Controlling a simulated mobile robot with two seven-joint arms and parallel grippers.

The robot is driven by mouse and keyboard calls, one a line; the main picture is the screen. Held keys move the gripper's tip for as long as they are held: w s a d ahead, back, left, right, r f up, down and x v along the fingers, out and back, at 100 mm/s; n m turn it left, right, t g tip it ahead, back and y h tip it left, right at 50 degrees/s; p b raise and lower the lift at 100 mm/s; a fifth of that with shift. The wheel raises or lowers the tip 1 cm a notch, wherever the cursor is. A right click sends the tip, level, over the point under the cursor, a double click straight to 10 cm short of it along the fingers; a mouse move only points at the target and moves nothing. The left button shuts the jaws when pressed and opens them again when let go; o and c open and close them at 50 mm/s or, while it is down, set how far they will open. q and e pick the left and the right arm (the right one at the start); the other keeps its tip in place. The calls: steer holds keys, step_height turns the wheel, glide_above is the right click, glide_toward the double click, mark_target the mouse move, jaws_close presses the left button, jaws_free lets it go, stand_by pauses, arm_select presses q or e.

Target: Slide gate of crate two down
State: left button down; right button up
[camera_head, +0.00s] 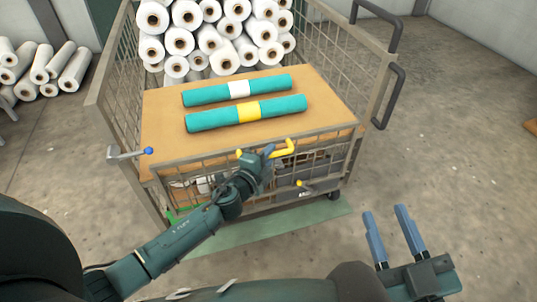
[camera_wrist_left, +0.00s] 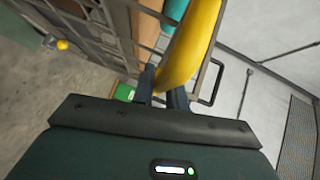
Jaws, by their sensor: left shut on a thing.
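A wire-mesh crate on wheels stands in front of me in the head view. Its front mesh gate (camera_head: 325,158) has a yellow handle (camera_head: 283,150) near the top edge. My left gripper (camera_head: 268,152) is shut on the yellow handle, which fills the upper middle of the left wrist view (camera_wrist_left: 190,45). The fingers hide part of the handle, and my left forearm covers part of the gate. My right gripper (camera_head: 385,211) is open and empty, apart from the crate, at the lower right.
A brown board (camera_head: 160,115) spans the crate with a teal roll with a white band (camera_head: 210,95) and a teal roll with a yellow band (camera_head: 215,119) on it. A blue-knobbed lever (camera_head: 130,153) juts out at left. White rolls (camera_head: 210,40) are stacked behind.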

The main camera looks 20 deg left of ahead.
arm_select(q)
steer(key=c, duration=1.4)
jaws_free()
steer(key=p+v, duration=0.1)
steer(key=v, duration=1.2)
steer(key=shift+s, duration=0.15)
